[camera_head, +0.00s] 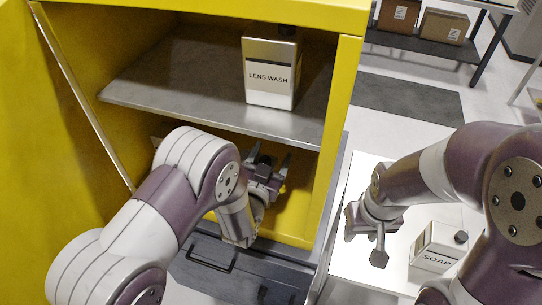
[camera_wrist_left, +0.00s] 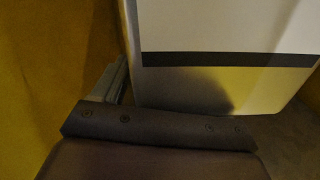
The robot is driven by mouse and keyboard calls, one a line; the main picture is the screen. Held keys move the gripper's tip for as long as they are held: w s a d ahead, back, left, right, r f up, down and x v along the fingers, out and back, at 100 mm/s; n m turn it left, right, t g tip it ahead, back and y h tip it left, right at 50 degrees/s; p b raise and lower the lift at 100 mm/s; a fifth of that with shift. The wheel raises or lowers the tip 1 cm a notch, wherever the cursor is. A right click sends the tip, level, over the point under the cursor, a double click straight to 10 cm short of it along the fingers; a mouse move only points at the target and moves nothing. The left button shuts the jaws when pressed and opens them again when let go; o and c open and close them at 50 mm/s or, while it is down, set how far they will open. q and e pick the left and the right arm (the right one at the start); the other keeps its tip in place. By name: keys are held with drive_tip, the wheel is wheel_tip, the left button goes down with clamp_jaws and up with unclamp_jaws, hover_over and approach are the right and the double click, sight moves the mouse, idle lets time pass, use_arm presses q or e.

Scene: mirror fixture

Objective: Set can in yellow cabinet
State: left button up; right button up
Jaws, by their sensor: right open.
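The yellow cabinet (camera_head: 352,100) is open, with a grey shelf (camera_head: 190,101) across it. My left gripper (camera_head: 266,164) is inside the lower compartment, below the shelf, with its fingers spread. The left wrist view shows a pale can-like container (camera_wrist_left: 225,28) with a dark band close ahead; one finger (camera_wrist_left: 113,82) shows beside its left side. I cannot make out this container in the head view. My right gripper (camera_head: 365,237) is open and empty above the white table, left of a white SOAP can (camera_head: 436,251).
A LENS WASH can (camera_head: 271,72) stands on the shelf, above my left gripper. A grey drawer front with a dark handle (camera_head: 211,257) is below the compartment. The white tabletop (camera_head: 345,258) is right of the cabinet. Cardboard boxes (camera_head: 444,27) sit on a far rack.

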use_arm(q)
drive_tip(key=shift+r+p, duration=0.3)
drive_tip(key=b+v, duration=0.2)
drive_tip(key=v, duration=0.9)
drive_tip(key=a+f+n+g+y, duration=0.4)
drive_tip(key=a+g, duration=0.4)
drive_tip(key=g, duration=0.1)
drive_tip(key=s+a+r+n+g+y, duration=0.1)
drive_tip(key=s+a+r+g, duration=0.1)
drive_tip(key=s+a+g, duration=0.4)
drive_tip(key=s, duration=0.4)
drive_tip(key=shift+a+n+g+y, duration=0.3)
drive_tip(key=shift+a+g, duration=0.05)
drive_tip(key=shift+g, duration=0.05)
drive_tip(key=shift+c, duration=0.3)
